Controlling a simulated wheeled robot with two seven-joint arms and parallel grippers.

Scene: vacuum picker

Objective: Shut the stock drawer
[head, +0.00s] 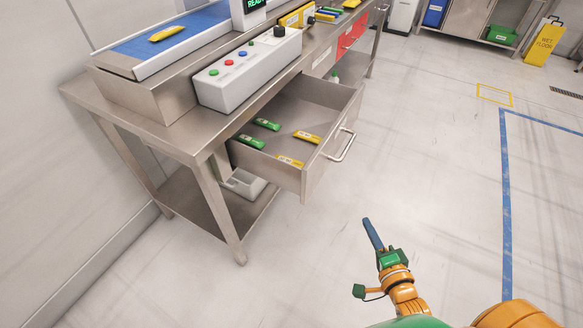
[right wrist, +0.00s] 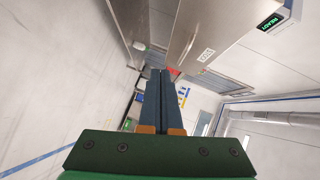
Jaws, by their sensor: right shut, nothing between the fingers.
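The stock drawer (head: 313,170) is a steel drawer pulled well out of the bench in the head view. It has a bar handle (head: 343,147) on its front. Several green and yellow packets (head: 307,137) lie inside it. My right gripper (head: 371,232) is shut and empty, with its blue fingers together. It is in front of the drawer, to the right of and below it in the picture, apart from the handle. In the right wrist view the shut fingers (right wrist: 160,97) point toward steel panels. My left gripper is not in view.
The steel bench (head: 165,135) carries a control box with buttons (head: 250,75) and a blue conveyor (head: 178,32) with a yellow packet. A lower shelf holds a grey tray (head: 243,184). A yellow wet-floor sign (head: 544,41) stands at the back right. The floor before the drawer is clear.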

